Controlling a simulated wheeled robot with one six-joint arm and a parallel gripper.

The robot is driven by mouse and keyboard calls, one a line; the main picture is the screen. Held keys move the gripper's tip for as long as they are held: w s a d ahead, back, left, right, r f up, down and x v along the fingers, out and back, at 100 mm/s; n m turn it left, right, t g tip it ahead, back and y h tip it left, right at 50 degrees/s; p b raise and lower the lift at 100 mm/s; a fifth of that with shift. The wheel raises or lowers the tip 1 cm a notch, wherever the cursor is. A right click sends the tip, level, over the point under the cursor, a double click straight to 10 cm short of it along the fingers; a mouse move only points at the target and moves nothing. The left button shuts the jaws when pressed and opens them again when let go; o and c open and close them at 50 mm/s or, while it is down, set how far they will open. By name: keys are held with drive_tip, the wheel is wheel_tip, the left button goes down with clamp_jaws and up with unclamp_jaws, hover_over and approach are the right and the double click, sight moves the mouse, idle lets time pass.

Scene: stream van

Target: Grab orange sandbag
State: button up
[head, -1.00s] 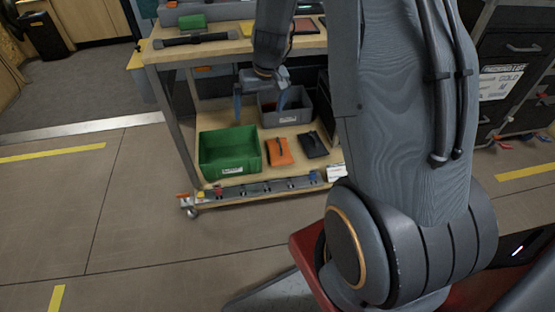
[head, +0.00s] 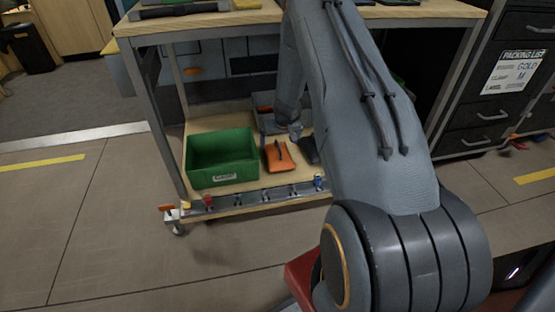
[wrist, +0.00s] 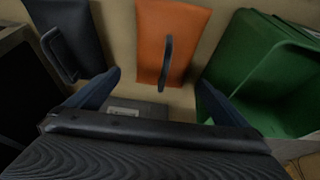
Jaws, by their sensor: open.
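The orange sandbag (head: 280,158) lies flat on the lower shelf of the wooden cart, right of the green bin. It has a dark strap handle on top. In the wrist view the orange sandbag (wrist: 173,35) lies ahead of my gripper (wrist: 160,88), roughly centred between its fingers. The fingers are spread wide and nothing is between their tips; the bag looks apart from them. In the head view my arm hides most of the gripper, which is over the shelf just right of the bag.
A dark sandbag (wrist: 68,35) lies on the other side. The cart's top (head: 215,17) overhangs the shelf.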

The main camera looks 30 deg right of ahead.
drive_tip(key=b+x, duration=0.1)
drive_tip(key=x, duration=0.1)
drive_tip(key=b+x, duration=0.1)
drive_tip(key=x, duration=0.1)
drive_tip(key=b+x, duration=0.1)
drive_tip(key=x, duration=0.1)
drive_tip(key=shift+s+a+f, duration=0.1)
drive_tip(key=shift+a+f, duration=0.15)
drive_tip(key=shift+f, duration=0.3)
drive_tip(key=shift+r, duration=0.15)
drive_tip(key=c, duration=1.7)
